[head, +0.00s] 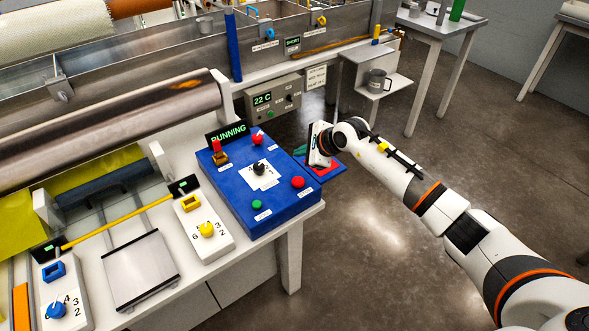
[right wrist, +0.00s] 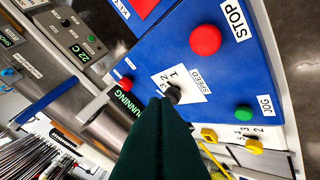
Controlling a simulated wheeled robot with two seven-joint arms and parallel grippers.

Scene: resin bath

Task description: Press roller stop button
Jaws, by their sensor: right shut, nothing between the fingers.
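The blue control panel (head: 236,196) carries a red button (head: 297,182). In the right wrist view this red button (right wrist: 205,40) has a STOP label (right wrist: 236,20) beside it. My right gripper (head: 300,151) is at the panel's right edge, behind the red button in the head view, and apart from it. Its dark green fingers (right wrist: 158,105) are shut and empty. In the right wrist view they cover part of the panel, and the black speed knob (right wrist: 173,93) shows just past their tips. My left gripper is not in view.
A green JOG button (head: 257,204) and another red knob (head: 257,137) are on the same panel. A RUNNING display (head: 228,134) stands at its back. A grey temperature box (head: 273,100) reads 22 C. A metal roller (head: 110,130) lies to the left. Open floor is at right.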

